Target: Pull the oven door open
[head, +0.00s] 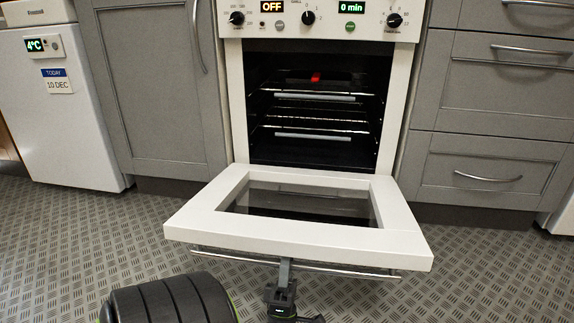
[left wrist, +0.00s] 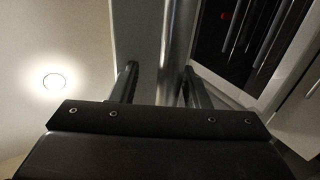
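The white oven door (head: 300,236) is swung down, close to level, with its glass pane facing up. The dark oven cavity (head: 315,150) with wire racks is exposed. The silver bar handle (head: 350,271) runs along the door's front edge. My left gripper (head: 284,265) is at the middle of this handle, reaching up from below. In the left wrist view its two fingers (left wrist: 160,78) stand apart, with the handle bar (left wrist: 174,40) between them, nearer the right finger. A gap shows on the left side of the bar. My right gripper is not in view.
Grey cabinets (head: 155,90) and drawers (head: 490,120) flank the oven. A white fridge (head: 60,110) stands at the left. The oven's control panel (head: 318,20) is above. Patterned floor (head: 490,270) is clear on both sides of the door.

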